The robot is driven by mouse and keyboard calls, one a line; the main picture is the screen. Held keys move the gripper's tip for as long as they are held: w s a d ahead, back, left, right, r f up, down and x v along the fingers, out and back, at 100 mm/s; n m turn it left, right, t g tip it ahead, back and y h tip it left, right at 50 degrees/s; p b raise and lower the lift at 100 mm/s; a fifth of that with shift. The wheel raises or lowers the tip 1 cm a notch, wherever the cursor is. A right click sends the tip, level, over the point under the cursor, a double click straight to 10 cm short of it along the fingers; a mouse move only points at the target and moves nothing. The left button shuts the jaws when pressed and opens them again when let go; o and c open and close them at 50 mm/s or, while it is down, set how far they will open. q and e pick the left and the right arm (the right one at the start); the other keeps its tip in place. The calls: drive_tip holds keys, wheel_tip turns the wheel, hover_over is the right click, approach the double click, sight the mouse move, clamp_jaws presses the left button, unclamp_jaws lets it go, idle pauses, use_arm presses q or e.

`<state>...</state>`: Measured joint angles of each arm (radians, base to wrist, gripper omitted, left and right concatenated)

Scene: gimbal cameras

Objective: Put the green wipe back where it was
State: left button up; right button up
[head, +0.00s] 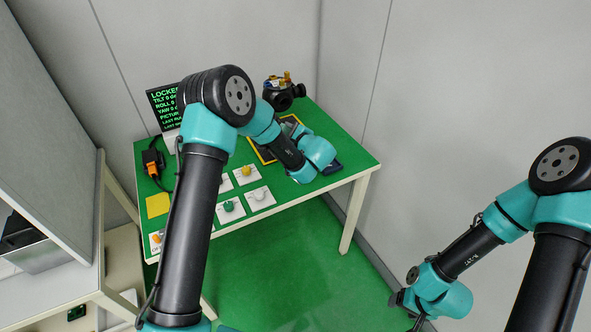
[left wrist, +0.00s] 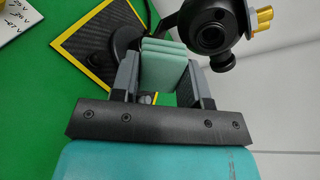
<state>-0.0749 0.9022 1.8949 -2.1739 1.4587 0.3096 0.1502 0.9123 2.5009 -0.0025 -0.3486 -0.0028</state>
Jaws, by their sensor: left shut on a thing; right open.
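The green wipe (left wrist: 162,65) is a pale green, folded, layered pad. In the left wrist view it is between the two fingers of my left gripper (left wrist: 158,80), which is shut on it. The wipe is above a dark mat with a yellow border (left wrist: 76,40), beside the black gimbal camera (left wrist: 211,32). I cannot tell whether it touches anything below. In the head view my own arm hides the wipe and most of the left gripper. My right gripper (head: 408,303) is open, low at the right, away from the table.
The green table (head: 310,198) carries the camera (head: 284,92), a black screen reading LOCKED (head: 165,103), an orange-black device (head: 153,160) and a yellow pad (head: 157,205). A wall stands behind.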

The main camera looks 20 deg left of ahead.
use_arm(q)
drive_tip(key=s+d+f+n+g+h, duration=0.3)
drive_tip(key=s+n+h, duration=0.1)
drive_tip(key=s, duration=0.2)
drive_tip(key=s+d+f+n+g+h, duration=0.3)
drive_tip(key=s+n+h, duration=0.1)
drive_tip(key=s, duration=0.3)
drive_tip(key=s+d+f+n+g+h, duration=0.3)
drive_tip(key=s+g+h, duration=0.1)
drive_tip(key=s, duration=0.3)
drive_tip(key=shift+n, duration=0.4)
drive_tip(key=shift+w, duration=0.1)
drive_tip(key=w+a, duration=0.1)
drive_tip(key=w, duration=0.4)
drive_tip(key=w+a+f, duration=0.1)
drive_tip(key=w+a, duration=0.1)
drive_tip(key=w, duration=0.2)
drive_tip(key=w+a, duration=0.1)
drive_tip(key=w, duration=0.4)
drive_tip(key=shift+w+a+f, duration=0.15)
drive_tip(key=shift+w+f, duration=0.1)
drive_tip(key=shift+w, duration=0.1)
drive_tip(key=shift+w, duration=0.2)
drive_tip(key=shift+w+a+f, duration=0.1)
drive_tip(key=shift+f, duration=1.7)
